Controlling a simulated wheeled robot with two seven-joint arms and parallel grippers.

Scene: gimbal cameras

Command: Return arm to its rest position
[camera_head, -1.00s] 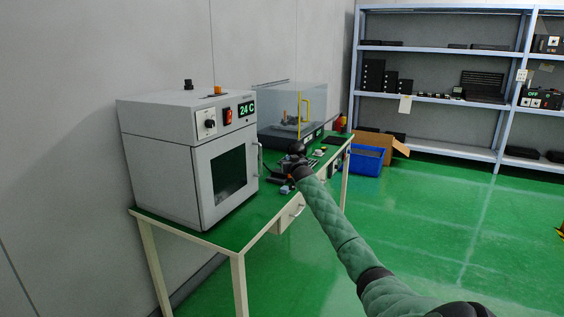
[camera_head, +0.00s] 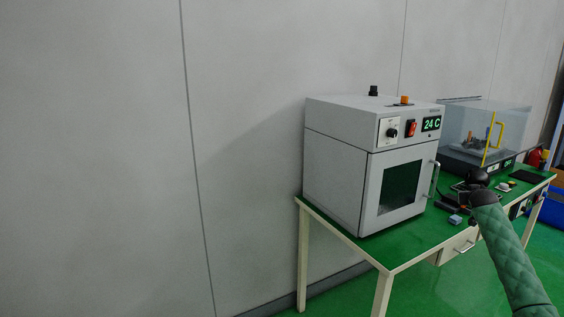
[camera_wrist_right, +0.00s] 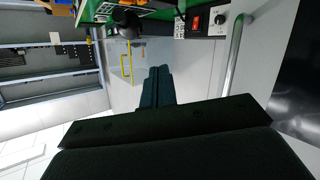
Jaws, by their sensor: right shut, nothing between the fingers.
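My right arm, in a green quilted sleeve (camera_head: 511,258), reaches in from the lower right of the head view toward the green table (camera_head: 345,226). Its dark wrist end (camera_head: 478,190) is in front of the table, to the right of the grey oven's door. In the right wrist view my right gripper (camera_wrist_right: 158,72) is shut, with its dark fingers together and nothing between them. The oven's metal handle (camera_wrist_right: 234,50) is to the right of the fingers there, apart from them. My left gripper is in neither view.
The grey oven (camera_head: 335,165) with a 24 C display stands on the table with its door shut. A clear-covered machine with a yellow handle (camera_head: 494,143) stands behind it at right. Small items lie near my wrist. Bare wall (camera_head: 100,150) fills the left.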

